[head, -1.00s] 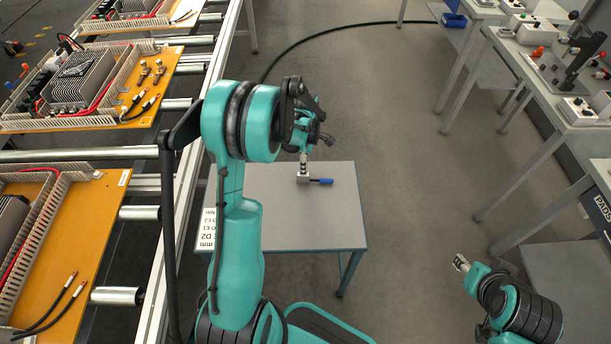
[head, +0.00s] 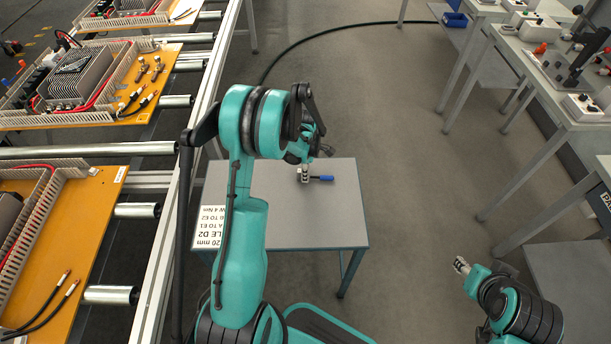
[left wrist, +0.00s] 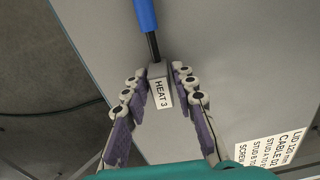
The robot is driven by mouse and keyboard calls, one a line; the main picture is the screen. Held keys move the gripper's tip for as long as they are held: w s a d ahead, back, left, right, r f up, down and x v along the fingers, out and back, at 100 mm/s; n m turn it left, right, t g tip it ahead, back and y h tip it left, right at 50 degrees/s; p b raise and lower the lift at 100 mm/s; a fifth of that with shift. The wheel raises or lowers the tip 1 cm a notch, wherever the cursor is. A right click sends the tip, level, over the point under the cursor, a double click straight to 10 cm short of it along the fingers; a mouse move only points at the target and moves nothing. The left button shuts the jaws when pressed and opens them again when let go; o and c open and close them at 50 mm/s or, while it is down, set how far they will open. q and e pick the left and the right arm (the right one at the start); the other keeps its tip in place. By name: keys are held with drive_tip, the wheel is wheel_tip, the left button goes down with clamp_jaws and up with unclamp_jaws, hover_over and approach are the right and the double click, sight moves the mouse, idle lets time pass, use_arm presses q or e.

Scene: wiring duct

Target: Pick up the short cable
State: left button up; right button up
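A tool with a blue handle (head: 322,178) and a grey block lies over the small grey table (head: 340,220). My right gripper (head: 461,265) is low at the right, away from everything. Short black cables with metal ends lie on the orange boards: a pair (head: 45,308) at lower left, others (head: 138,102) farther back.
The boards (head: 95,215) rest on a roller conveyor (head: 135,295) at left and carry slotted ducts and components. A printed label (head: 211,228) is on the table's left side. Workbenches (head: 560,125) stand at right. A long black cable (head: 340,30) crosses the floor.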

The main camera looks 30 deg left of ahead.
use_arm(q)
clamp_jaws()
